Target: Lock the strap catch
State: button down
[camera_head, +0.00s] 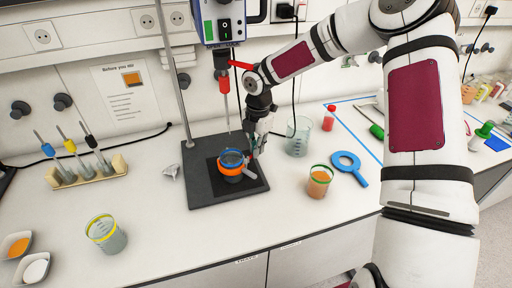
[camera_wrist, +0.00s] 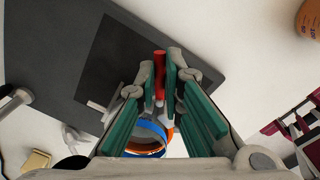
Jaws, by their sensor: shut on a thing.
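A beaker with a blue rim and an orange strap (camera_head: 231,169) stands on a black pad on the stand's dark base. A small grey piece (camera_head: 250,173) sticks out from the strap's right side. My gripper (camera_head: 258,148) is just above and right of the beaker. In the wrist view, the tips of my gripper (camera_wrist: 162,92) are closed around a narrow red lever-like piece (camera_wrist: 159,66). The blue rim and orange band (camera_wrist: 147,147) show between the fingers, partly hidden by them. The catch's exact position is hidden by the fingers.
The stand's base (camera_head: 202,190) lies under the beaker, with its post behind.

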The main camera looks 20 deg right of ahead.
jog(key=shift+w, duration=0.1)
jog(key=n, duration=0.1)
jog(key=n+b, duration=0.1)
jog(key=shift+w+a+n, duration=0.3)
jog(key=shift+w+n, duration=0.05)
jog(key=shift+n, duration=0.05)
jog(key=n, duration=0.2)
jog(key=shift+w+a+n+b, duration=0.3)
jog(key=shift+a+n+b, duration=0.05)
jog(key=shift+a+n, duration=0.05)
jog(key=n, duration=0.1)
jog(key=a+n, duration=0.1)
jog(key=n, duration=0.1)
jog(key=shift+w+b, duration=0.2)
jog(key=shift+b, duration=0.15)
jog(key=shift+a+n+g, duration=0.15)
jog(key=shift+a+n, duration=0.05)
jog(key=shift+n, duration=0.6)
jog(key=shift+a+n+g, duration=0.15)
jog(key=shift+a+n, duration=0.05)
jog(key=shift+n, duration=0.6)
jog(key=c, duration=1.7)
grip_release()
